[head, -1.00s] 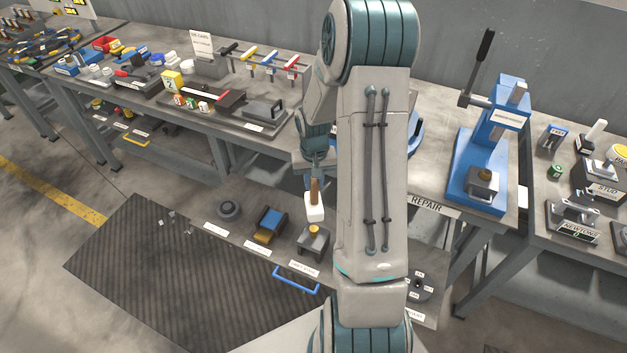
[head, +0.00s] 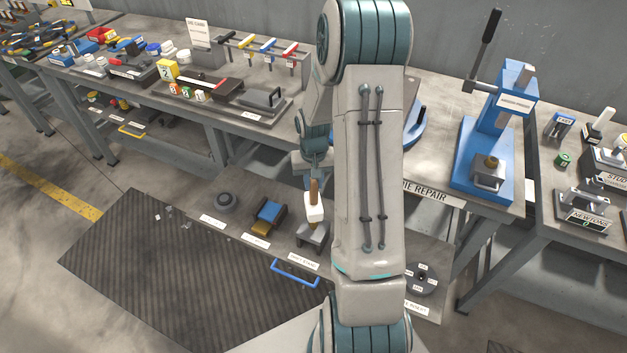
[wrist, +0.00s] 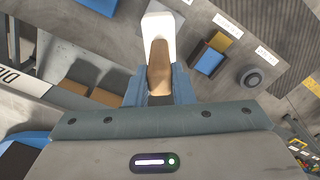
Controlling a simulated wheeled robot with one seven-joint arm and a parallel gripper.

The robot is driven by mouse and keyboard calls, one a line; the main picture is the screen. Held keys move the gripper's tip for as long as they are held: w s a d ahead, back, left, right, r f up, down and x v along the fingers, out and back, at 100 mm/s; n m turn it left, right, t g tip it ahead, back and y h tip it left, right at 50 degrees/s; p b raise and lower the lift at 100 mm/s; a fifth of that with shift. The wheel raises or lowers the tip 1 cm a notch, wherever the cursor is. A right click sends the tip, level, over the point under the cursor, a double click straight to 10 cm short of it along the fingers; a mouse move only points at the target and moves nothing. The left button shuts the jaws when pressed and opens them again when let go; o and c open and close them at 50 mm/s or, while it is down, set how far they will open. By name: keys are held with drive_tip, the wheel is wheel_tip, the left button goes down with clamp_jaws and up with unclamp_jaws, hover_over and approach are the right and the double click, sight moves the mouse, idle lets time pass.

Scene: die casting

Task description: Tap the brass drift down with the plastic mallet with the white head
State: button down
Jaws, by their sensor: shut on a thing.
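The plastic mallet has a white head (head: 314,208) and a wooden handle (head: 314,188); the head also shows in the wrist view (wrist: 159,28). My gripper (wrist: 159,85) is shut on the handle, its blue fingers on either side. The mallet hangs head-down over a small grey block (head: 318,236) in the pulled-out drawer. The brass drift (head: 311,225) stands on that block and shows only as a small strip right under the white head. I cannot tell whether head and drift touch. In the wrist view the head hides the drift.
The drawer has a blue handle (head: 295,275). Left of the block are a blue-and-yellow piece (head: 268,215) and a dark round part (head: 226,201). A round labelled plate (head: 421,279) lies right of my arm. A blue press (head: 488,150) stands on the bench.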

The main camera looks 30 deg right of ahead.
sight(314, 192)
drive_tip(key=shift+f, duration=0.1)
wheel_tip(314, 192, down, 5)
drive_tip(key=b, duration=0.4)
drive_tip(key=shift+f+b, duration=0.2)
drive_tip(key=shift+b, duration=0.1)
drive_tip(key=shift+r, duration=0.25)
wheel_tip(314, 192, up, 4)
drive_tip(key=p, duration=0.3)
drive_tip(key=shift+r, duration=0.25)
drive_tip(key=shift+f, duration=0.1)
